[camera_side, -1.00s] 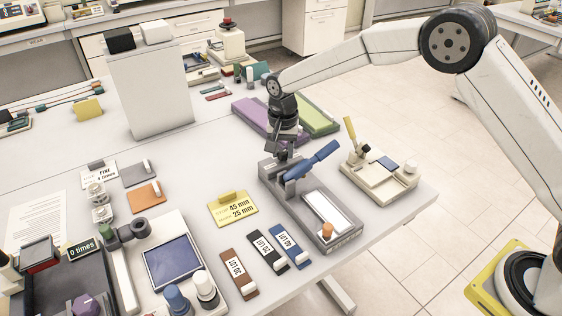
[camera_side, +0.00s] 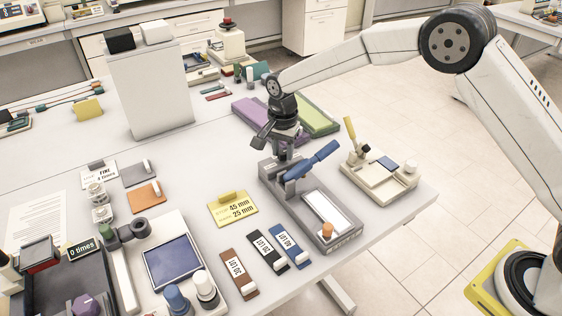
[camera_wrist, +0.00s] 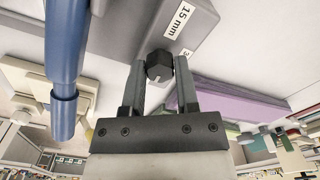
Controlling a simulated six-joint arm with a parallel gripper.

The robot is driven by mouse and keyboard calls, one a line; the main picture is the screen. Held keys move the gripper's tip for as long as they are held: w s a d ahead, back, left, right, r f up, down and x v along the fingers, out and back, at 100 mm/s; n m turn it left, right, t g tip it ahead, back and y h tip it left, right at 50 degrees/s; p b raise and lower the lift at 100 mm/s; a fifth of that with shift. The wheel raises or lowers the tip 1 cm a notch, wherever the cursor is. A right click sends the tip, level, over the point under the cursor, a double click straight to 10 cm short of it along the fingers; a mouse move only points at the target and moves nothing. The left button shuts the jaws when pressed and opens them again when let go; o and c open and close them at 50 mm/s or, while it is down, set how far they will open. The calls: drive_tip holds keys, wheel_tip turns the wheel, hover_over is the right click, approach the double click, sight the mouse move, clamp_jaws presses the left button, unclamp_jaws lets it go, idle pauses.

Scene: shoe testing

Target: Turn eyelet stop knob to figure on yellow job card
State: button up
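The yellow job card (camera_side: 233,209) lies left of the grey press; it reads 45 mm and 25 mm, the small words before them too small to read. The grey press with a blue lever (camera_side: 320,155) stands at the table's right. Its black knob (camera_wrist: 158,66), with a white mark, shows in the wrist view. A white label reading 15 mm (camera_wrist: 179,20) is on the grey body beside it. My gripper (camera_wrist: 159,68) has its fingers close against both sides of the knob and appears shut on it.
The blue lever (camera_wrist: 63,70) rises close to my left finger in the wrist view. A purple block (camera_side: 254,117) and a green one (camera_side: 318,121) lie behind the press. A cream device (camera_side: 375,190) stands right. Brown, black and blue LOT tags (camera_side: 285,246) lie in front.

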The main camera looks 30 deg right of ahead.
sight(283, 152)
drive_tip(key=o, duration=0.4)
drive_tip(key=shift+r, duration=0.1)
drive_tip(key=shift+r, duration=3.85)
drive_tip(key=shift+d, duration=0.1)
drive_tip(key=shift+s+d, duration=0.4)
drive_tip(key=s+d+f+n+t, duration=0.1)
drive_tip(key=s+d+n, duration=0.2)
drive_tip(key=s, duration=0.5)
drive_tip(key=s+d+f+n, duration=0.1)
drive_tip(key=s+d+n, duration=0.3)
drive_tip(key=s, duration=0.5)
drive_tip(key=s+d+f+n+t, duration=0.1)
drive_tip(key=s+d+n, duration=0.3)
drive_tip(key=s, duration=0.4)
drive_tip(key=shift+s+d+f+t, duration=0.2)
drive_tip(key=shift+d+f+t, duration=0.1)
drive_tip(key=shift+d+f, duration=0.15)
